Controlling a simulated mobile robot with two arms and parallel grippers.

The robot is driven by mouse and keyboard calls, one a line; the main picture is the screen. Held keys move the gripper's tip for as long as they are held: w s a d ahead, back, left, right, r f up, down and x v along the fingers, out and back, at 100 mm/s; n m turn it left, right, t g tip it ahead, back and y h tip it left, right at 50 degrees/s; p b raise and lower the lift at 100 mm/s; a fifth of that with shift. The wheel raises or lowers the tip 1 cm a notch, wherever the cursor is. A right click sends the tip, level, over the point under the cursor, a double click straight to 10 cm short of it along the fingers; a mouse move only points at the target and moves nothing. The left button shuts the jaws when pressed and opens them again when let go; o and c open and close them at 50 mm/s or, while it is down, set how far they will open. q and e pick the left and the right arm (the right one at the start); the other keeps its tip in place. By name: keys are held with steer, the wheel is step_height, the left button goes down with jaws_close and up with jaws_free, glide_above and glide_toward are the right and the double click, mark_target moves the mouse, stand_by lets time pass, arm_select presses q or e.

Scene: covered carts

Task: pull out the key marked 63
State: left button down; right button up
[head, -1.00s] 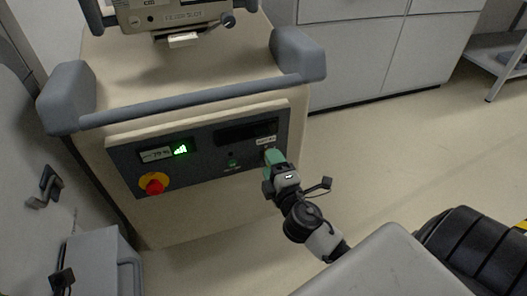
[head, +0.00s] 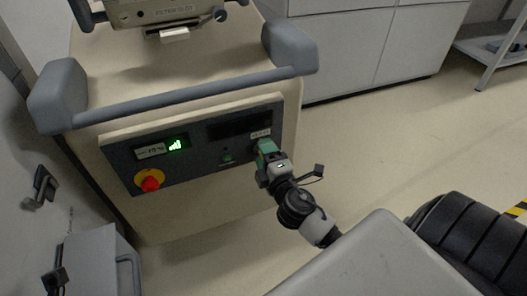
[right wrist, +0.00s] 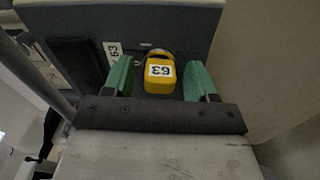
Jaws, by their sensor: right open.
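The key's yellow head, marked 63 (right wrist: 159,74), sticks out of the dark panel in the right wrist view. A white label reading 63 (right wrist: 114,52) is on the panel beside it. My right gripper (right wrist: 158,82) is open, with one green finger on each side of the key head and a visible gap to each. In the head view my right gripper (head: 266,152) is at the right end of the cart's control panel (head: 200,172) and hides the key. My left gripper is not in view.
The panel carries a red button on a yellow ring (head: 150,182), a green-lit display (head: 175,145) and a dark slot (head: 238,126). A grey push bar (head: 185,92) runs above the panel.

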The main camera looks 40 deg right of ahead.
stand_by(0.3)
jaws_close()
steer(key=b+v, duration=0.1)
steer(key=v, duration=0.5)
steer(key=shift+b, duration=0.3)
stand_by(0.9)
